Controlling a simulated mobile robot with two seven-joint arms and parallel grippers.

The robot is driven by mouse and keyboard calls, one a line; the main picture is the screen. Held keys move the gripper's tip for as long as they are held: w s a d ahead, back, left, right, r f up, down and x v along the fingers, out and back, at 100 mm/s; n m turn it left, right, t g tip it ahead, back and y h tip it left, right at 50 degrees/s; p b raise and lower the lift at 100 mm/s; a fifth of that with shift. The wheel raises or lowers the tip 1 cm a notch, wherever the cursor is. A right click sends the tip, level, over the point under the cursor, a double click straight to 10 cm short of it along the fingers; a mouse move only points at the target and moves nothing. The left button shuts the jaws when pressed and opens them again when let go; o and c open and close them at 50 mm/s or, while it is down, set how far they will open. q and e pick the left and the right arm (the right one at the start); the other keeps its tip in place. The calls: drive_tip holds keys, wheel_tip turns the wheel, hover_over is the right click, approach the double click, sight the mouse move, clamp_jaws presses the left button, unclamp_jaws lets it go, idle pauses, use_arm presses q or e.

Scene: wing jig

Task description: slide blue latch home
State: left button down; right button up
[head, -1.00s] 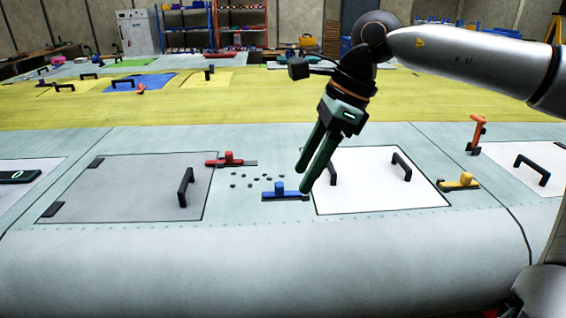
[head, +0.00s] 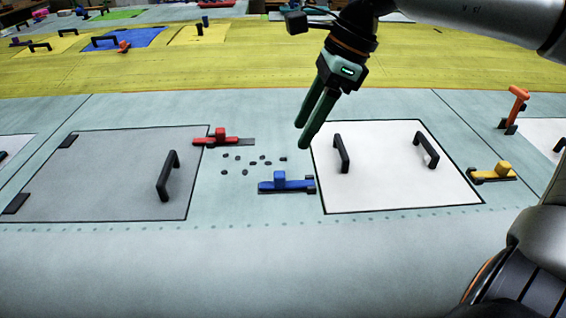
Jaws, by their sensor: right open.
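The blue latch (head: 292,185) lies on the pale wing surface between the grey panel (head: 110,180) and the white panel (head: 385,190). It has a raised blue knob left of its middle. Its right end meets a small dark piece close to the white panel's left edge. My right gripper (head: 307,138) is open and empty, fingers pointing down. In the picture its fingertips are above and slightly right of the latch, apart from it. My left gripper is not in view.
A red latch (head: 219,138) sits at the grey panel's upper right corner and a yellow latch (head: 494,172) right of the white panel. Black handles (head: 342,153) stand up from the panels. Several small dark pieces (head: 244,171) lie near the blue latch. An orange upright piece (head: 515,105) stands at right.

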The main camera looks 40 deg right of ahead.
sight(280, 173)
drive_tip(key=x, duration=1)
drive_tip(key=shift+f+p, duration=0.1)
drive_tip(key=shift+p, duration=0.2)
drive_tip(key=shift+d, duration=0.1)
clamp_jaws()
idle(0.8)
